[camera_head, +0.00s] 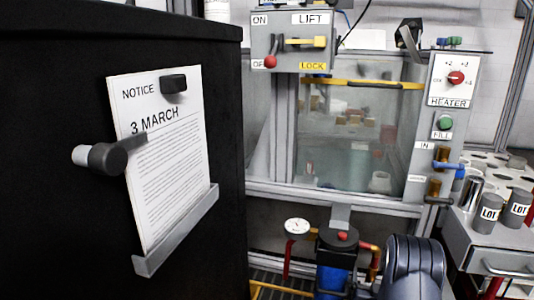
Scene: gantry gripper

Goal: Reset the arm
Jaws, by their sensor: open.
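My gripper is not in view. A rounded, dark blue-grey ribbed part (413,268), which looks like a link of my own arm, shows at the bottom right of centre. It covers part of the pipework behind it. The rest of my arm is outside the picture.
A black cabinet (50,225) fills the left, with a notice sheet (165,185) and a handle (105,158) on its side. Behind stand a glass tank (345,140), a LIFT panel (290,55) and a HEATER panel (447,110). A bench (475,232) with labelled grey cups (487,212) is at right.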

